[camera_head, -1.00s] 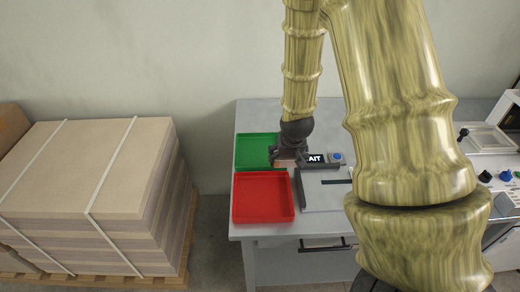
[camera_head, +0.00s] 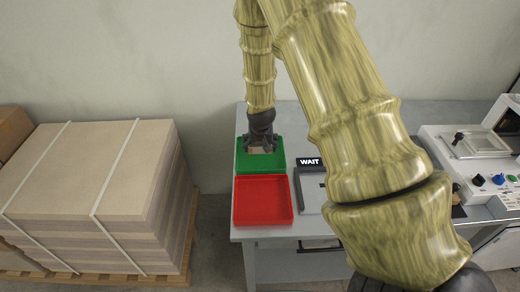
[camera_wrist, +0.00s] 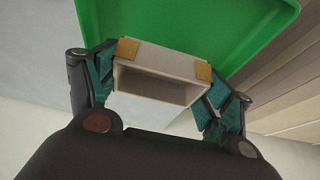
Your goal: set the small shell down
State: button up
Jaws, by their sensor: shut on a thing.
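The small shell (camera_wrist: 160,90) is a pale, open-ended box with tan pieces at its corners, seen between my fingers in the wrist view. My gripper (camera_wrist: 158,92) is shut on it, one finger on each side. In the head view my gripper (camera_head: 262,146) is over the green tray (camera_head: 241,160), and only a bit of the shell (camera_head: 257,150) shows under it. The green tray (camera_wrist: 185,20) also fills the top of the wrist view behind the shell. I cannot tell whether the shell touches the tray floor.
A red tray (camera_head: 263,201) sits directly in front of the green one on the grey table (camera_head: 285,117). A fixture with a sign reading WAIT (camera_head: 310,162) stands to the right. A control panel (camera_head: 480,165) is farther right, and strapped board stacks (camera_head: 90,180) are at left.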

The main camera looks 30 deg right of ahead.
aim_at(260, 150)
jog(key=shift+f+p, duration=0.5)
jog(key=shift+f, duration=0.95)
jog(key=shift+f, duration=0.1)
jog(key=o, duration=0.8)
jog(key=shift+b+v, duration=1.25)
jog(key=shift+v, duration=4.85)
jog(key=shift+w, duration=0.1)
